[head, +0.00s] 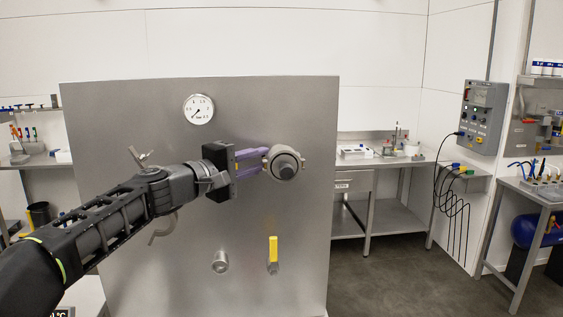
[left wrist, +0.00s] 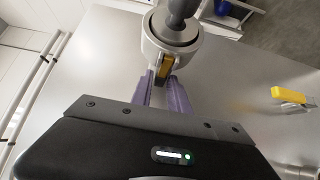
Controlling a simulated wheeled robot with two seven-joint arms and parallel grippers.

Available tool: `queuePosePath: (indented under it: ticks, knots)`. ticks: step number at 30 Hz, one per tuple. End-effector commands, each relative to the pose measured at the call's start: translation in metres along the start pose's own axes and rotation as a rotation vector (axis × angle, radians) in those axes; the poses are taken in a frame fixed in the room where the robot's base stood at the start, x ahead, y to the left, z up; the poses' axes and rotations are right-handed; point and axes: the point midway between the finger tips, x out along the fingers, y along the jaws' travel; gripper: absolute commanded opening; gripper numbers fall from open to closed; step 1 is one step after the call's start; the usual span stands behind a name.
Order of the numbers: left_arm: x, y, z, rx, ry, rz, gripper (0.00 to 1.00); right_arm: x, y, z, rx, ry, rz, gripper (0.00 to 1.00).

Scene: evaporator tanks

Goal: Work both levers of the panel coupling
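The panel coupling (head: 286,165) is a round grey fitting with a dark centre on the front of a large steel panel (head: 240,115). It also shows at the top of the left wrist view (left wrist: 172,45). A small yellow-brass lever (left wrist: 166,66) sits on the coupling's near side, between the purple fingertips. My left gripper (head: 264,161) reaches the coupling's left side, with its fingers partly closed and seemingly shut on this lever; contact is hard to see. The second lever is not clear; a small bit shows at the coupling's right edge. My right gripper is out of view.
A pressure gauge (head: 199,109) is above the coupling. Below are a short pipe stub (head: 220,262) and a yellow-handled valve (head: 273,250). A steel bench (head: 385,162) and a control box (head: 483,117) stand to the right. The floor right of the panel is clear.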

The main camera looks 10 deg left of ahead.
Motion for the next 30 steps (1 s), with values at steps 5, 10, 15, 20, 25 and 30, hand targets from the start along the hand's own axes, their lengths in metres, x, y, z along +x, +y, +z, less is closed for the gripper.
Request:
queuePosePath:
  ticks: [5,10,15,20,25,30]
  knots:
    - [0.0,0.0,0.0,0.0,0.0,0.0,0.05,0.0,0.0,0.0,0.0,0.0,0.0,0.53]
    - [0.0,0.0,0.0,0.0,0.0,0.0,0.0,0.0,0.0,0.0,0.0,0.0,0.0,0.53]
    - [0.0,0.0,0.0,0.0,0.0,-0.001,0.0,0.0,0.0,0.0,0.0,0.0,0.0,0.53]
    - [-0.001,-0.002,0.001,0.001,0.023,-0.001,0.0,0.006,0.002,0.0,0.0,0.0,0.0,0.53]
    - [-0.005,-0.003,0.001,0.003,0.114,0.0,0.0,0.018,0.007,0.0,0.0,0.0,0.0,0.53]
    - [-0.008,-0.001,-0.002,0.001,0.186,-0.001,0.0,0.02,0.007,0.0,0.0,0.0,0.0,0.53]
